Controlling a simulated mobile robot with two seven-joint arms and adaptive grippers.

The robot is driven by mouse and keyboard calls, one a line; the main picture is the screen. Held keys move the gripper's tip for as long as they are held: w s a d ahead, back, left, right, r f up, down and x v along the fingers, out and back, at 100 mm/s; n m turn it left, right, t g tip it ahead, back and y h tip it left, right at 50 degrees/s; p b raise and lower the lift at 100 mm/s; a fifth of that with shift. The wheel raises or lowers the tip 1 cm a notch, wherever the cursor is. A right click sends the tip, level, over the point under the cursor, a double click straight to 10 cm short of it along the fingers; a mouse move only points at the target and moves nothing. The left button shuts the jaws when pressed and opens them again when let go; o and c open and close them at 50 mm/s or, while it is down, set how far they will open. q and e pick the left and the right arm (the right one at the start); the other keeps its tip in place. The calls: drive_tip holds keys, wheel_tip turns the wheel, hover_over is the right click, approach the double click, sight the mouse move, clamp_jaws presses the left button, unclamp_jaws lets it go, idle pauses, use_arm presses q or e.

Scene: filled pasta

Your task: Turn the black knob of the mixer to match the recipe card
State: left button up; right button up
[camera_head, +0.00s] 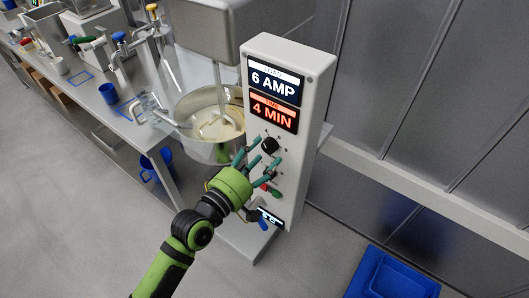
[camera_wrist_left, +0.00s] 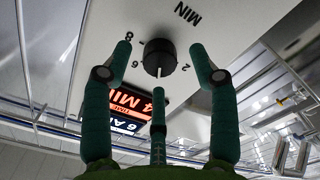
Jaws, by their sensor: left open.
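The black knob (camera_head: 269,146) sits below the card. My left gripper (camera_head: 257,154) is open in front of the panel, its three green fingers spread near the knob. In the left wrist view the knob (camera_wrist_left: 160,57) lies between the two outer fingertips, with visible gaps. Its white mark points down the picture, between the printed 6 and 2, towards the middle fingertip. That finger hides any number there. My right gripper is not in view.
A red button and a green button (camera_head: 274,192) sit below the knob, partly beside my fingers. A small display (camera_head: 270,216) is lower. The mixing bowl (camera_head: 207,150) stands left of the panel. A blue crate (camera_head: 400,280) is at the lower right.

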use_arm(q)
drive_tip(key=v, duration=1)
drive_tip(key=shift+s, duration=0.25)
drive_tip(key=s+a+f+m+g+y+b, duration=0.15)
drive_tip(key=a+f, duration=0.25)
drive_tip(key=f, duration=0.9)
drive_tip(key=s+a+f+g+y+b, duration=0.1)
drive_tip(key=a+f+g+y+b, duration=0.15)
drive_tip(key=f, duration=1.05)
drive_tip(key=s+a+f+m+g+y+b, duration=0.1)
drive_tip(key=a+f+y+b, duration=0.2)
drive_tip(key=f, duration=1)
drive_tip(key=s+a+f+m+g+y+b, duration=0.1)
drive_tip(key=s+a+f+g, duration=0.15)
drive_tip(key=s+f, duration=0.35)
drive_tip(key=s+a+f+m+g+y+b, duration=0.1)
drive_tip(key=s+a+f, duration=0.3)
drive_tip(key=f, duration=0.5)
drive_tip(key=s+f+m+g+b, duration=0.1)
drive_tip(key=s+f, duration=0.2)
drive_tip(key=s, duration=0.3)
drive_tip(key=s+f+m+g+y+b, duration=0.1)
drive_tip(key=s+f+g, duration=0.1)
drive_tip(key=s+f, duration=0.2)
drive_tip(key=s+f+m+g+b, duration=0.1)
drive_tip(key=s+f+g, duration=0.1)
drive_tip(key=s, duration=0.7)
drive_tip(key=shift+s+d+f+y, duration=0.2)
drive_tip(key=shift+s+f+y, duration=0.1)
drive_tip(key=shift+f, duration=0.5)
